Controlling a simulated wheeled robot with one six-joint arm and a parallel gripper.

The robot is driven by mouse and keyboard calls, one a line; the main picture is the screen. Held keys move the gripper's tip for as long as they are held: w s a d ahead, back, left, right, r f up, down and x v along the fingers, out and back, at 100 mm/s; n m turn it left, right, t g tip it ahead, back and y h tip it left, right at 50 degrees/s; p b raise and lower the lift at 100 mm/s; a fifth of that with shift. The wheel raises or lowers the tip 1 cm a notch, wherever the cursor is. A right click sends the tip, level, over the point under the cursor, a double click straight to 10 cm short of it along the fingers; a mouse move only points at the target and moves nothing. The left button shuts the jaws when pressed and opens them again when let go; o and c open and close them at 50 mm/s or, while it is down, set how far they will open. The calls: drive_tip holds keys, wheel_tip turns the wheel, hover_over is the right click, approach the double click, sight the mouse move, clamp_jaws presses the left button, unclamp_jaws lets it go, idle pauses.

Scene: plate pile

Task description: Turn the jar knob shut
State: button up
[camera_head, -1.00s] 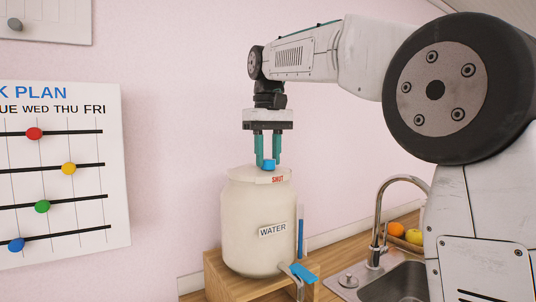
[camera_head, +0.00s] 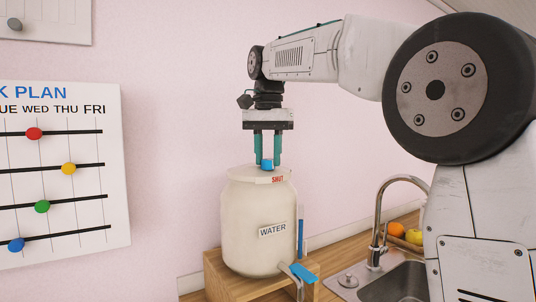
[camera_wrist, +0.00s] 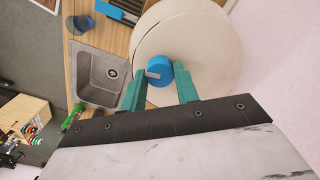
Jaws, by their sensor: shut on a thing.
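The cream water jar (camera_head: 255,228) stands upright, marked WATER on its front and topped by a pale lid (camera_head: 242,173). A red SHUT mark (camera_head: 278,180) is at the lid's front right edge. The blue knob (camera_head: 267,163) sits on top of the lid. My gripper (camera_head: 267,157) points straight down with its green fingers shut on the knob. In the wrist view the blue knob (camera_wrist: 161,72) is between the two fingertips, with a pale pointer bar on its left side. The SHUT mark cannot be made out in that view.
The jar stands on a wooden stand (camera_head: 222,276), with a blue-handled tap (camera_head: 303,273) at its lower front. A sink (camera_head: 400,285) with a curved faucet (camera_head: 380,215) is to the right, beside a fruit bowl (camera_head: 405,240). A plan board (camera_head: 60,180) hangs at left.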

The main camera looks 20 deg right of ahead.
drive_tip(key=shift+r+m, duration=0.1)
drive_tip(key=shift+m, duration=0.9)
drive_tip(key=o, duration=1)
drive_tip(key=shift+c, duration=0.2)
wheel_tip(320, 180, up, 8)
drive_tip(key=shift+f, duration=0.15)
